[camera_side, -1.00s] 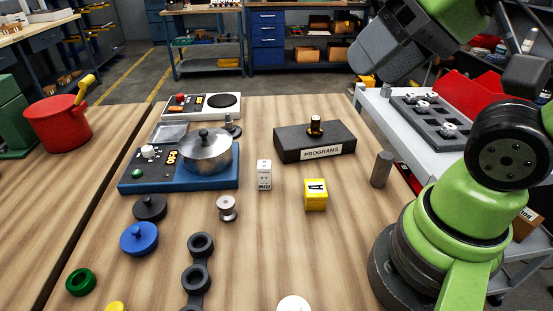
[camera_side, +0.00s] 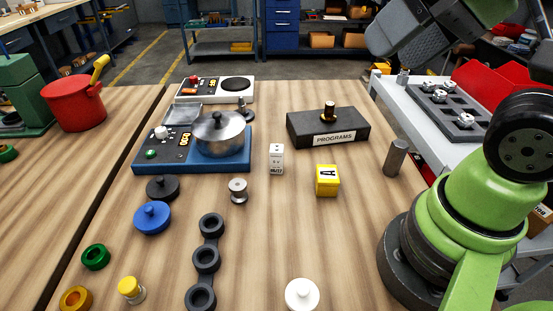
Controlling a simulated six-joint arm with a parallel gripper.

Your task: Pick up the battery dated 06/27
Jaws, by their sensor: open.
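A small upright white block (camera_side: 276,159) stands near the middle of the wooden table. It has dark print on its front and a dark label strip low down. It looks like a battery, but the print is too small for me to read a date surely. My gripper's fingers are not in view. Only my green and grey arm shows on the right, its upper grey part high above the table and apart from the block.
A yellow cube marked A (camera_side: 327,180) and a metal spool (camera_side: 238,191) stand near the block. Behind are a dark PROGRAMS box (camera_side: 327,139) and a blue stove (camera_side: 176,171) with a pot (camera_side: 219,136). A grey cylinder (camera_side: 396,158) stands right. Front centre holds a black ringed strip (camera_side: 207,259).

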